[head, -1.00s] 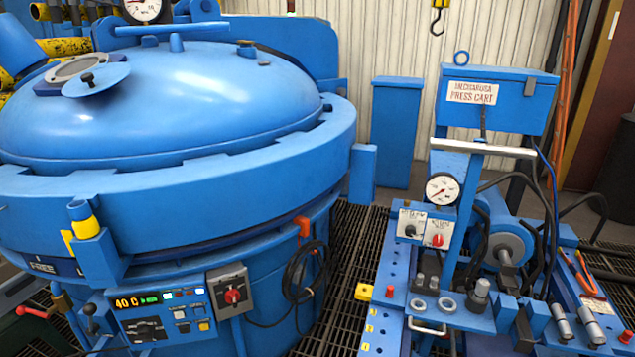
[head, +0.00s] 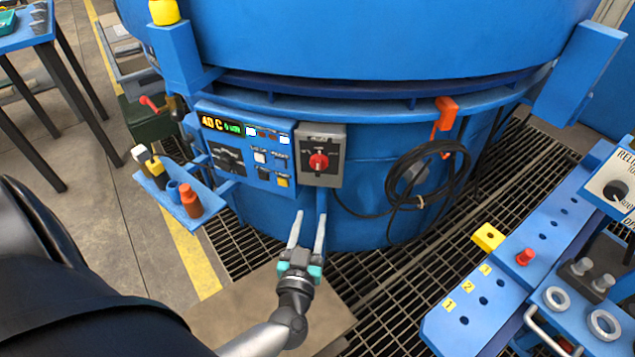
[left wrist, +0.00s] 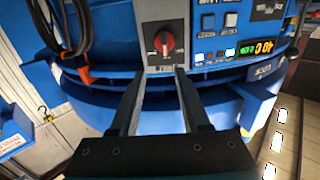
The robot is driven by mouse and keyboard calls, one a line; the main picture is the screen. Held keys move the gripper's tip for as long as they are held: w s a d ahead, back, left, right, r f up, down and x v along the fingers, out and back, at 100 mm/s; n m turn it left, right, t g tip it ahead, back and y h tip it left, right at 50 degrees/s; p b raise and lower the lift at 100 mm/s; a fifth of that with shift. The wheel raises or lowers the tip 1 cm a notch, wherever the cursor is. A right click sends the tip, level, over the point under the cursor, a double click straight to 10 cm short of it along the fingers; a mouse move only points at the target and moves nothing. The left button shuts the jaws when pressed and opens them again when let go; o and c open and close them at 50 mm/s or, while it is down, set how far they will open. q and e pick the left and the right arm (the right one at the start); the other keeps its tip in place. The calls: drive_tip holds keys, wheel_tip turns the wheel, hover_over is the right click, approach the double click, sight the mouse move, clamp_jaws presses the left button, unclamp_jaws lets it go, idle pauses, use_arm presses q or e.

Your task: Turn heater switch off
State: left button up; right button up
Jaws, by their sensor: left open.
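The heater switch is likely the red rotary knob (head: 318,161) on a grey box (head: 322,139) on the front of the blue furnace. The knob also shows in the left wrist view (left wrist: 164,43), where the picture is turned upside down. Its label is too small to read. My left gripper (head: 308,222) is in front of the furnace, below the grey box, with its fingers apart and empty. In the left wrist view its fingertips (left wrist: 160,76) point toward the knob, which lies beyond them, apart from them. My right gripper is not in view.
Left of the switch is a control panel (head: 245,148) with a lit "40 C" display. A coiled black cable (head: 430,165) hangs at right under an orange hook (head: 444,115). A small blue shelf (head: 208,203) with bottles juts out at left. The blue press cart (head: 475,330) stands at right.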

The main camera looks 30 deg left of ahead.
use_arm(q)
drive_tip(key=b, duration=0.5)
approach(318, 167)
drive_tip(key=x, duration=0.6)
drive_tip(key=shift+w+a+f, duration=0.1)
drive_tip(key=shift+w+a, duration=0.05)
drive_tip(key=shift+w, duration=0.2)
drive_tip(key=shift+b+x, duration=0.35)
drive_tip(key=shift+x, duration=0.55)
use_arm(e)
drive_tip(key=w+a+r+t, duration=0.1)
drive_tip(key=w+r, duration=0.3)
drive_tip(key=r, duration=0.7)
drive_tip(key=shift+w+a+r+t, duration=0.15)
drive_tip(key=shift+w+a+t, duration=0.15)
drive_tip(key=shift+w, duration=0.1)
use_arm(q)
drive_tip(key=shift+c, duration=0.3)
clamp_jaws()
drive_tip(key=shift+y, duration=0.3)
